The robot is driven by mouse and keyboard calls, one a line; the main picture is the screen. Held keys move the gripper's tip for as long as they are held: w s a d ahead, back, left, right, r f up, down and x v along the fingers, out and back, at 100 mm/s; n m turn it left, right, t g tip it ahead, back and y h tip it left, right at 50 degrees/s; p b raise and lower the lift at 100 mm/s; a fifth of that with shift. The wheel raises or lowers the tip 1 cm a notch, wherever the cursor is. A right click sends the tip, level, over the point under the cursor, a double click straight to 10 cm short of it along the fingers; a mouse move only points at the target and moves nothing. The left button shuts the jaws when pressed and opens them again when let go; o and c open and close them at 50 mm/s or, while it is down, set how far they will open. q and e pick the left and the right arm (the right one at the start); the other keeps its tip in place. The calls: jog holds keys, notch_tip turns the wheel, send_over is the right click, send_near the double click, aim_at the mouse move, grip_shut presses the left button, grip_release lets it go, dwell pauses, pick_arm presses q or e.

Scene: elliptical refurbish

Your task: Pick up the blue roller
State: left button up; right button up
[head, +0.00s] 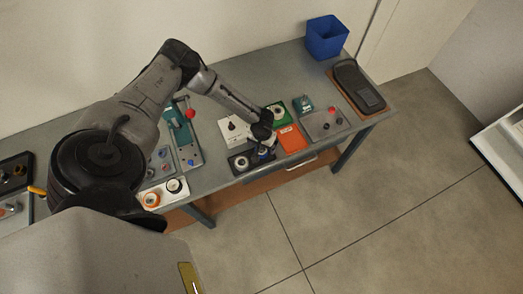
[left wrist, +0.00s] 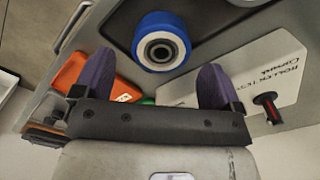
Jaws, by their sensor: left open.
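The blue roller (left wrist: 150,22) has a blue outer band and a pale hub with a dark bore, and it sits on a dark grey tray (left wrist: 215,14) in the left wrist view. My left gripper (left wrist: 156,78) is open, its two fingers spread wide and nothing between them. The roller lies just beyond the fingertips, roughly centred between them. In the head view my left gripper (head: 263,146) is low over the bench at the dark tray (head: 236,170), and it largely hides the blue roller there. My right gripper is not in view.
A white device with printed lettering and a black knob (left wrist: 268,103) stands beside the tray. An orange mat (head: 292,139) and a green mat (head: 284,114) lie close by. A blue bin (head: 326,38) stands at the back of the grey bench. Other fixtures crowd the bench.

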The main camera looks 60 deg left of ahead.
pick_arm(q)
jog(key=shift+f, duration=1.1)
jog(key=c, duration=1.1)
